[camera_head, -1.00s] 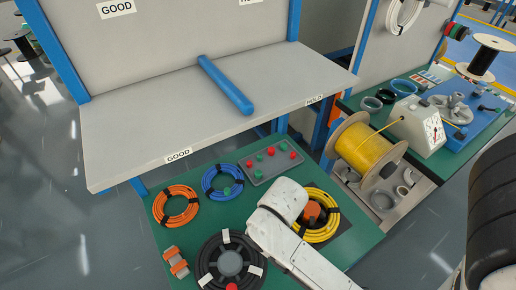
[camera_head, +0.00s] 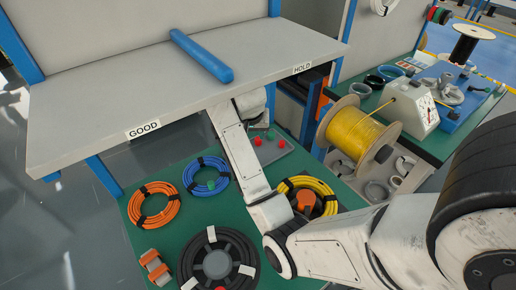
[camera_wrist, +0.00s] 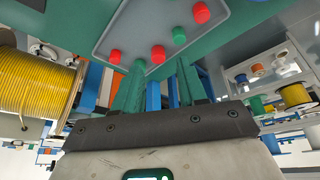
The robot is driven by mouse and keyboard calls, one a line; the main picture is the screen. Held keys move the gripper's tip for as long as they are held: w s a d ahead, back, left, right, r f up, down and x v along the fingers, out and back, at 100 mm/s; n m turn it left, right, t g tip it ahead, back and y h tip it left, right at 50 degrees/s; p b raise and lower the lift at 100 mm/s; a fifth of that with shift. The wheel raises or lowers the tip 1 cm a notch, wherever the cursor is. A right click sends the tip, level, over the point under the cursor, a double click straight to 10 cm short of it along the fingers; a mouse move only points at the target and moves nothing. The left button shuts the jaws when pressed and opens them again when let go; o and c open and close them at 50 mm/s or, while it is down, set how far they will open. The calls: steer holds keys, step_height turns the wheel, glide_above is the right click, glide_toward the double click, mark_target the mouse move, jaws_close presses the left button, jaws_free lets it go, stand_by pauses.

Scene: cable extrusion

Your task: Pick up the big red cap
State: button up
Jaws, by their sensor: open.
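Small red and green caps sit on a grey tray (camera_wrist: 228,22), shown from a steep angle in the wrist view. A larger-looking red cap (camera_wrist: 201,13) is near the top, with two other red caps (camera_wrist: 158,54) and (camera_wrist: 115,56) nearer my gripper (camera_wrist: 160,76); I cannot tell for sure which is the big one. My gripper is open, its two fingers apart with nothing visibly between them, close to the tray's edge. In the head view the tray (camera_head: 284,148) is partly hidden by my arm, with a red cap (camera_head: 281,143) showing, and my gripper is hidden under the shelf.
The grey shelf (camera_head: 120,100) with GOOD and HOLD labels overhangs the green table's back. Orange (camera_head: 154,205), blue (camera_head: 206,175) and yellow (camera_head: 322,190) cable coils and a black reel (camera_head: 240,245) lie on the table. A yellow cable spool (camera_head: 360,135) stands right.

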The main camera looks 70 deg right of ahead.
steer(key=shift+m, duration=0.8)
steer(key=d+f, duration=0.2)
steer(key=f, duration=0.1)
steer(key=w+d+f, duration=0.1)
steer(key=d+f, duration=0.1)
steer(key=d+f+b, duration=0.1)
steer(key=d+f, duration=0.2)
steer(key=shift+w+d+f, duration=0.1)
steer(key=shift+w+f, duration=0.1)
steer(key=shift+f, duration=0.1)
jaws_close()
steer(key=shift+r, duration=0.1)
steer(key=shift+r, duration=0.5)
steer(key=shift+v, duration=1.2)
steer(key=s+a, duration=0.1)
steer(key=a, duration=0.4)
steer(key=s+a, duration=0.1)
steer(key=a, duration=0.5)
steer(key=s+a+b, duration=0.1)
steer(key=s+a, duration=0.1)
steer(key=a, duration=0.3)
steer(key=shift+a, duration=0.35)
